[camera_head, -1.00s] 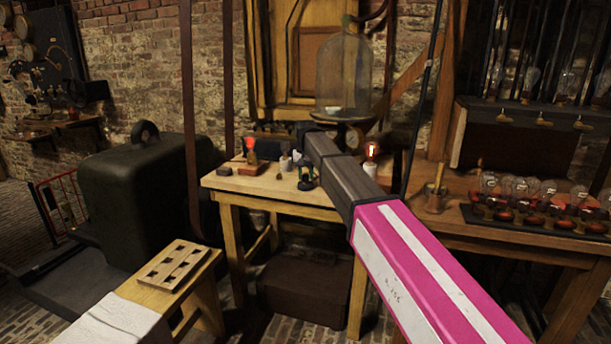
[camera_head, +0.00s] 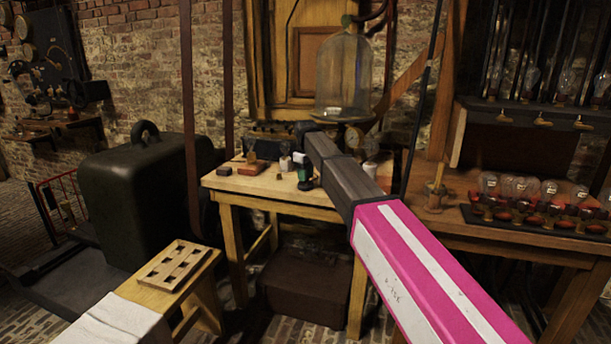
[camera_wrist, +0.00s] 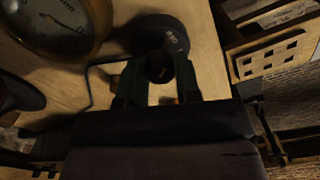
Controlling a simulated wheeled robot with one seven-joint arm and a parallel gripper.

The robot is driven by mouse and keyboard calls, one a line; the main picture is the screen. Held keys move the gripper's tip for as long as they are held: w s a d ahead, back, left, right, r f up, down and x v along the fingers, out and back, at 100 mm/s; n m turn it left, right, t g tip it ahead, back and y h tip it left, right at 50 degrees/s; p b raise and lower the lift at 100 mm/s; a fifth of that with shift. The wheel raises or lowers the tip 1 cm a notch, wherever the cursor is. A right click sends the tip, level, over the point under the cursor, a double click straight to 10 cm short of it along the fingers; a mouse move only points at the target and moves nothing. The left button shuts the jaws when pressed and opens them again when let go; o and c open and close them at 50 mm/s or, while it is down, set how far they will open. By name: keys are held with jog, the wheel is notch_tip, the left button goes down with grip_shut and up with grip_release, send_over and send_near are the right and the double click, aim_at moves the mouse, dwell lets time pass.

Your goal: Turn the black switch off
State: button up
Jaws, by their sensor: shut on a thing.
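The black switch (camera_wrist: 166,35) is a round dark base with a dark knob, on the wooden bench in the wrist view. My gripper (camera_wrist: 160,72) reaches over it from above, a finger on each side of the knob, and is shut on it. In the head view my gripper (camera_head: 305,174) is at the bench's front part, and the switch is hard to make out there. A bulb (camera_head: 252,157) on a red-brown base stands left of the gripper and is unlit.
The wooden bench (camera_head: 235,186) also holds a small pale bulb (camera_head: 285,162) close to my gripper. A round gauge (camera_wrist: 55,22) stands near the gripper in the wrist view. A glass bell jar (camera_head: 343,75) is behind my arm. A rack of bulbs (camera_head: 540,218) is at right.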

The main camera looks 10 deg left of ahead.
jog(key=shift+n, duration=0.6)
jog(key=o, duration=0.9)
jog(key=shift+r, duration=0.1)
notch_tip(320, 180, up, 11)
jog(key=shift+f, duration=0.2)
